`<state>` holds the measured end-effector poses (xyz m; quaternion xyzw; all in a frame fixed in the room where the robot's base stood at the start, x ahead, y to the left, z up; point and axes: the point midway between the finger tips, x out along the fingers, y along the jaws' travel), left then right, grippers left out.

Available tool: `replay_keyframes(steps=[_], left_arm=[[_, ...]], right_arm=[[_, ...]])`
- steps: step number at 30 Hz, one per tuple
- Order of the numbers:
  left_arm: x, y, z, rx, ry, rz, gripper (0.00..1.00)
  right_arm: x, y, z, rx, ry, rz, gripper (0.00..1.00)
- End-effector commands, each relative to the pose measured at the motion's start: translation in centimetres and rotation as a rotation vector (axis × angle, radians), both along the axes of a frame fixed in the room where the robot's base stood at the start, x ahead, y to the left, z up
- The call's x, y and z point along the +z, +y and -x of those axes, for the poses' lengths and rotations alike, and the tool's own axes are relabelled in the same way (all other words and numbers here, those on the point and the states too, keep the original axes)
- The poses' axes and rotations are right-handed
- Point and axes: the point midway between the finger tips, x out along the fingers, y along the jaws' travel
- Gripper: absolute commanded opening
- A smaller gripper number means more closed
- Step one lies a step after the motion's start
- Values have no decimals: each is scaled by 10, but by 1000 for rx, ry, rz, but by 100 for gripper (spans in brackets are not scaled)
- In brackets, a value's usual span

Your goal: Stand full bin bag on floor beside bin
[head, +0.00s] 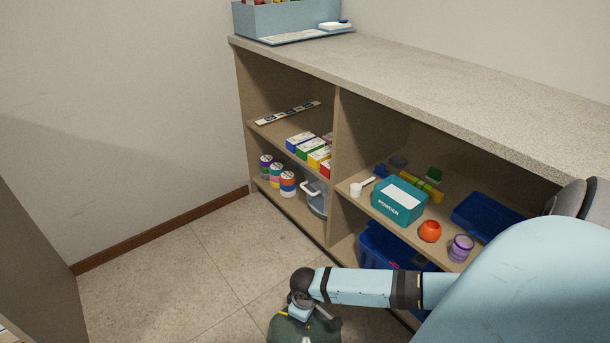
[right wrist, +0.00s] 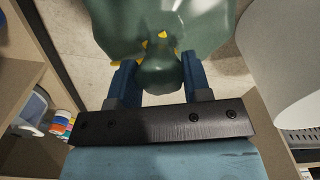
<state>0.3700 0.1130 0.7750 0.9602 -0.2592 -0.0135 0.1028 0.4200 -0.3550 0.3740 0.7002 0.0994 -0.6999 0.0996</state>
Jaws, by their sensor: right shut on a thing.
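The dark green bin bag (head: 300,331) shows at the bottom edge of the head view, mostly cut off, beneath my right gripper (head: 314,315). In the right wrist view the bag (right wrist: 130,22) has yellow ties, and its gathered neck sits between the two blue fingers of my right gripper (right wrist: 160,72), which is shut on it. The bag's base is hidden, so I cannot tell whether it touches the floor. A pale rounded surface (right wrist: 285,50) at the right of the wrist view may be the bin; I cannot tell. My left gripper is out of view.
A shelf unit with a speckled top (head: 420,95) runs along the right. It holds a teal powder box (head: 400,201), paint pots (head: 288,182), an orange cup (head: 430,231) and a blue crate (head: 375,243) low down. The tiled floor (head: 170,270) is clear at left.

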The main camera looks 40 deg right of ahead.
Motion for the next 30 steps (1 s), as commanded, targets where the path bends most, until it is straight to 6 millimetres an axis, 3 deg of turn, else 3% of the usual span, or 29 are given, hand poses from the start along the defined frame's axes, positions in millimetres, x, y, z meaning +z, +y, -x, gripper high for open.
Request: replay_keyframes(steps=[1,3,7,14,19,24,30], left_arm=[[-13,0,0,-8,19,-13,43],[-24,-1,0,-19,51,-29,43],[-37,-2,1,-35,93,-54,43],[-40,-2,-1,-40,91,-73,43],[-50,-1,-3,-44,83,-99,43],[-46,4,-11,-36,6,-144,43],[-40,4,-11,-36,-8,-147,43]], right_arm=[[-17,0,-1,-1,-1,0,0],[-31,1,-1,-1,-2,-2,0],[-49,1,-1,-1,-2,-2,0],[-60,0,-1,-1,-2,-1,0],[-81,1,-1,-1,-1,0,0],[-100,1,-2,-1,-2,-1,0],[-98,0,-1,-1,-3,-1,0]])
